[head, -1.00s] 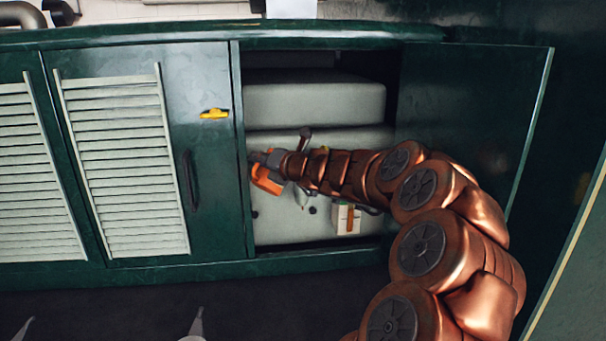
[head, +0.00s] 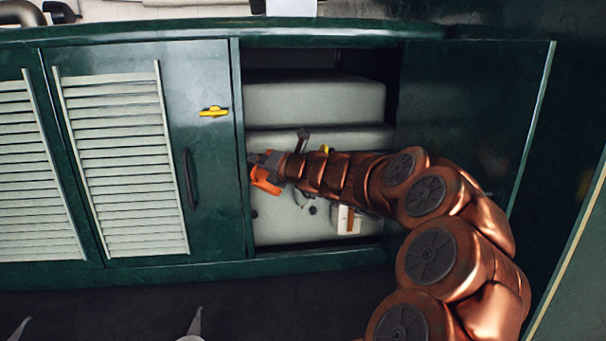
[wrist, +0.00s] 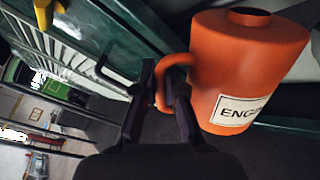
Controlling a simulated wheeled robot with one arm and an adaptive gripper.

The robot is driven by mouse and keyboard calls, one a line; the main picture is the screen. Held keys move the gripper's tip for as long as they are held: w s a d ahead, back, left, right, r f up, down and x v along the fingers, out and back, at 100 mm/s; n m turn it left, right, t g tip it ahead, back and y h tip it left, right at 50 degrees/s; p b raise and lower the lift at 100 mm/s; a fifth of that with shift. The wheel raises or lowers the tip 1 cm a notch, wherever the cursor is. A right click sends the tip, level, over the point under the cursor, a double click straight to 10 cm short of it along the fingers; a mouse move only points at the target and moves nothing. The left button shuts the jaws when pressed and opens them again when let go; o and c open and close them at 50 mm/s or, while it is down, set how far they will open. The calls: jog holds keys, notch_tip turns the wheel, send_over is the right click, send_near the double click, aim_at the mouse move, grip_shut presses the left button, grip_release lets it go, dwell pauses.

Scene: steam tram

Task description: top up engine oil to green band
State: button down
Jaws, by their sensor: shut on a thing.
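An orange can (wrist: 245,62) with a white label that begins "ENG" fills the right of the wrist view. My gripper (wrist: 168,92) is shut on the can's handle, and the can hangs beside the fingers. In the head view the can (head: 264,180) shows small at the tip of my gripper (head: 275,164), in the open bay of the green cabinet. Pale grey engine casing (head: 315,103) fills the bay behind it. A dark lever-like fitting (head: 303,140) stands just above my gripper. A small pale box with a brown-orange stripe (head: 346,219) sits low on the casing. I cannot make out an oil gauge or green band.
The open dark green door (head: 465,120) stands right of the bay, close to my arm. The louvred door (head: 120,160) on the left is closed, with a yellow latch (head: 214,112) and a dark handle (head: 190,178). The bay's lower sill (head: 315,259) runs beneath.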

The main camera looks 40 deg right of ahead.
dwell(0.6)
jog(key=shift+d+r+m+p, duration=0.2)
jog(key=shift+r+p, duration=0.15)
jog(key=shift+r, duration=0.1)
jog(key=shift+d+r+m+p, duration=0.2)
jog(key=shift+r+p, duration=0.1)
jog(key=shift+r, duration=0.1)
jog(key=shift+a+f, duration=0.1)
jog(key=shift+f, duration=0.05)
dwell(0.5)
jog(key=shift+a+f+b, duration=0.15)
jog(key=shift+f+b, duration=0.2)
jog(key=shift+b, duration=0.3)
jog(key=shift+f+n, duration=0.1)
jog(key=shift+n, duration=0.2)
jog(key=shift+a+f+b, duration=0.2)
jog(key=shift+f+b, duration=0.15)
jog(key=shift+b, duration=0.3)
jog(key=shift+r, duration=0.1)
dwell(0.7)
